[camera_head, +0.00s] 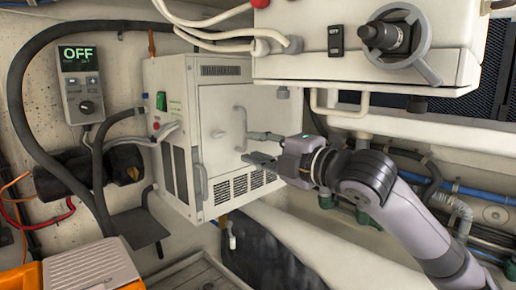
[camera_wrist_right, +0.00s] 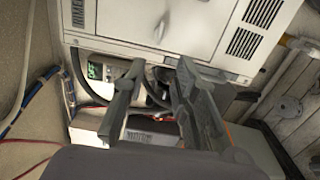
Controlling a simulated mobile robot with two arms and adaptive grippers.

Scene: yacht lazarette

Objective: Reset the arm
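My right gripper (camera_head: 256,147) reaches in from the right in the head view. Its two fingers are apart with nothing between them. The fingertips are in front of the white cabinet (camera_head: 223,119), near the bar handle on its door; I cannot tell whether they touch it. In the right wrist view the two dark fingers of my right gripper (camera_wrist_right: 157,70) are spread, with the white cabinet (camera_wrist_right: 160,25) beyond them. My left arm and gripper are not in view.
A control panel (camera_head: 78,84) reading OFF is on the left wall. A white box (camera_head: 375,50) with a rotary knob hangs at upper right. Black hoses (camera_head: 18,95) run along the left. A grey and orange case (camera_head: 92,268) sits at lower left. Pipes (camera_head: 462,215) line the right.

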